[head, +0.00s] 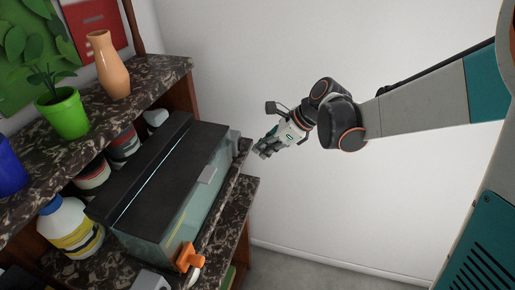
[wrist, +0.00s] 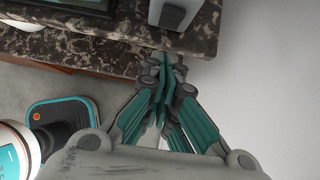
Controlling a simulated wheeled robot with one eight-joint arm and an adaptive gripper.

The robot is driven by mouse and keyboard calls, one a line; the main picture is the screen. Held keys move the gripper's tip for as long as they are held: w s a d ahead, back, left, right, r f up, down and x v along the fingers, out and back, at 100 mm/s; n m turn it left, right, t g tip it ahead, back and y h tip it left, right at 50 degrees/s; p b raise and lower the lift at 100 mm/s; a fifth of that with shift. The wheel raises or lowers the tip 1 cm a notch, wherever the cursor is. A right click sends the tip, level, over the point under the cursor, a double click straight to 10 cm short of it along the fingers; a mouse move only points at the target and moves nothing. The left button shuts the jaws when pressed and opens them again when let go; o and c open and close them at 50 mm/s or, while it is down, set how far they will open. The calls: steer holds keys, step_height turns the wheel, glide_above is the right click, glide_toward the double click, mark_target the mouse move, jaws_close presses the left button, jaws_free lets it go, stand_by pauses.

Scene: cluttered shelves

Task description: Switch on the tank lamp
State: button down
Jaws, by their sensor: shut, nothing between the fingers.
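The glass tank (head: 190,207) with a black lid (head: 180,165) stands on the marble-look shelf in the head view. A thin pale line runs along its lid; I cannot tell whether the lamp is lit. A small grey box (head: 235,138) sits at the tank's far end. My gripper (head: 260,152) is shut and empty, just right of the shelf's end. In the wrist view its fingertips (wrist: 163,70) are near the shelf edge, below the grey box.
An orange fitting (head: 188,258) is at the tank's near corner. A white bottle (head: 67,226) stands left of it. A plant pot (head: 64,113) and orange vase (head: 107,65) stand on the upper shelf. Right of the shelves is free room.

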steer(key=s+d+r+p, duration=0.3)
steer(key=d+r, duration=0.3)
steer(key=d, duration=0.2)
steer(key=s+d+n+t+h+b, duration=0.2)
steer(key=s+d+n+h, duration=0.1)
steer(key=s+n, duration=0.6)
steer(key=s+d+n+t+h+b, duration=0.2)
steer(key=s+d+n+h, duration=0.2)
steer(key=s+n, duration=0.5)
steer(key=shift+f+n+b, duration=0.4)
steer(key=shift+n, duration=1.6)
